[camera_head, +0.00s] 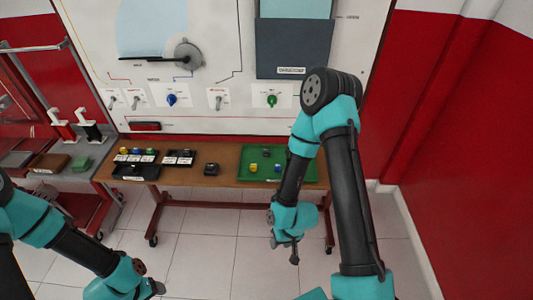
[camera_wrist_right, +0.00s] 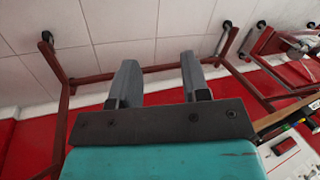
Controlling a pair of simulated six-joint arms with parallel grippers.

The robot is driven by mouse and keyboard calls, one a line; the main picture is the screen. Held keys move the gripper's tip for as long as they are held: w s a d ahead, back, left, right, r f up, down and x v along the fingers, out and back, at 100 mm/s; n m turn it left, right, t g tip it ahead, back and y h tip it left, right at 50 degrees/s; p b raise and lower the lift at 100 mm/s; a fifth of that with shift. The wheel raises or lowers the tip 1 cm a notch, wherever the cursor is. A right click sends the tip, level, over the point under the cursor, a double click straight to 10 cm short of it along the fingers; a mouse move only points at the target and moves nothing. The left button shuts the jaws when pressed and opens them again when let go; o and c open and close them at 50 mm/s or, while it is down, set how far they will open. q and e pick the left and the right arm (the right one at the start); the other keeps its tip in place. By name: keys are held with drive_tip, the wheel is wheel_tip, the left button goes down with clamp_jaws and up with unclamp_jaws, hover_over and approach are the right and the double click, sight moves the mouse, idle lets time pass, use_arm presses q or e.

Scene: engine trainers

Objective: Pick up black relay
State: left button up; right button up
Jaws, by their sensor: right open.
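A small black block (camera_head: 211,169), which looks like the black relay, sits on the wooden table (camera_head: 225,180) left of the green tray. My right gripper (camera_head: 292,252) hangs in front of the table, below and to the right of the block and well apart from it. In the right wrist view the two grey fingers (camera_wrist_right: 158,78) are spread with nothing between them. My left gripper (camera_head: 156,288) is low at the bottom left, far from the table, and its fingers are too small to read.
A green tray (camera_head: 310,176) on the table's right holds a few small coloured parts. Black holders (camera_head: 136,172) with yellow, blue and green parts stand on the left. A white panel (camera_head: 225,60) with knobs rises behind. Open tiled floor lies in front.

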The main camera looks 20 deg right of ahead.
drive_tip(key=shift+o, duration=0.4)
drive_tip(key=shift+o, duration=1.3)
